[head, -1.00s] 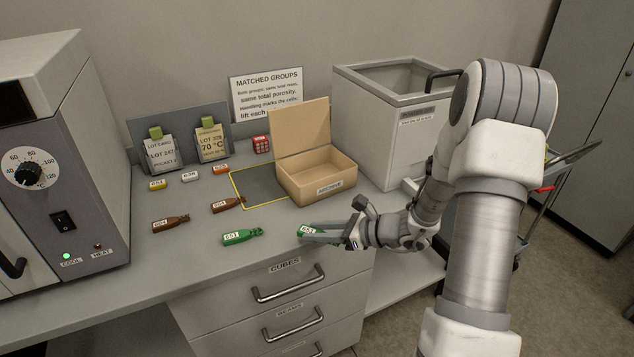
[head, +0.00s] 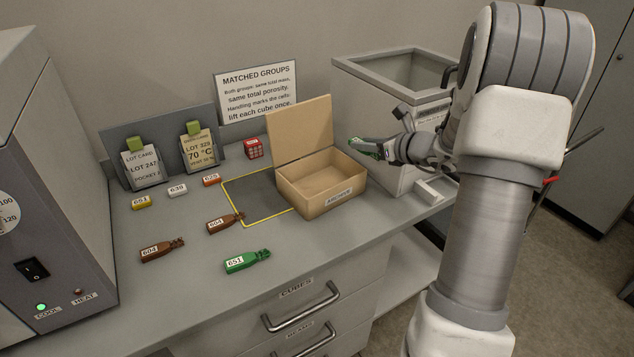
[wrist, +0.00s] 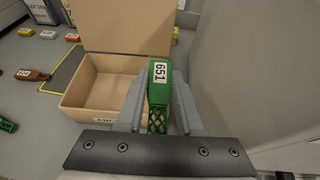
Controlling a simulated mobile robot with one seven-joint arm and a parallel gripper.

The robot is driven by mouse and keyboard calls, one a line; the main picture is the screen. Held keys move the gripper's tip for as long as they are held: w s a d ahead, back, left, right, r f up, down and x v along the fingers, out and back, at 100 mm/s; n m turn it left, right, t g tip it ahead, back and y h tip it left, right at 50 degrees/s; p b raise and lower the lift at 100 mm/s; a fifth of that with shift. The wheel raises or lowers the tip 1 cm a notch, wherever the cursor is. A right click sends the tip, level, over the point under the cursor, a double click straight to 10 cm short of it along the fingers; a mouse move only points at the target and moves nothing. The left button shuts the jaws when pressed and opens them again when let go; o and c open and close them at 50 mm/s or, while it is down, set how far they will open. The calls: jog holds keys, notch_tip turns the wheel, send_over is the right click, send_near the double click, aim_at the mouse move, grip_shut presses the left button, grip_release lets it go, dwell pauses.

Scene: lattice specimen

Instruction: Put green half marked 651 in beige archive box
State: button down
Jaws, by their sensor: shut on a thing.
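My gripper (head: 366,148) is shut on a green half marked 651 (wrist: 159,88), whose label faces the wrist camera and whose lattice end points back toward my palm. It is raised above the bench, to the right of the beige archive box (head: 339,203). The box stands with its lid upright at the back and its inside looks empty. In the wrist view the held half overlaps the right side of the box (wrist: 85,99). A second green half marked 651 (head: 247,262) lies on the bench near the front edge; part of it shows at the wrist view's left edge.
Two brown halves (head: 162,250) (head: 224,223) lie left of the box, one at a yellow-outlined grey area (head: 245,197). A large grey open bin (head: 378,120) stands right of the box.

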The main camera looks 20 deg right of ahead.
jog(key=w+a+f, duration=0.1)
jog(key=a+f, duration=0.1)
jog(key=a, duration=0.1)
jog(key=w+a+f+b, duration=0.1)
jog(key=w+a+f, duration=0.1)
jog(key=a, duration=0.1)
jog(key=w+a+f+b, duration=0.1)
jog(key=w+a+f, duration=0.1)
jog(key=a+f, duration=0.1)
jog(key=shift+w+a, duration=0.2)
jog(key=shift+a, duration=0.1)
jog(key=shift+f+b, duration=0.3)
jog(key=shift+f, duration=1.55)
jog(key=shift+f+b, duration=0.4)
jog(key=shift+b, duration=0.1)
jog(key=shift+f+b, duration=0.25)
jog(key=shift+b, duration=0.05)
jog(key=shift+s, duration=0.1)
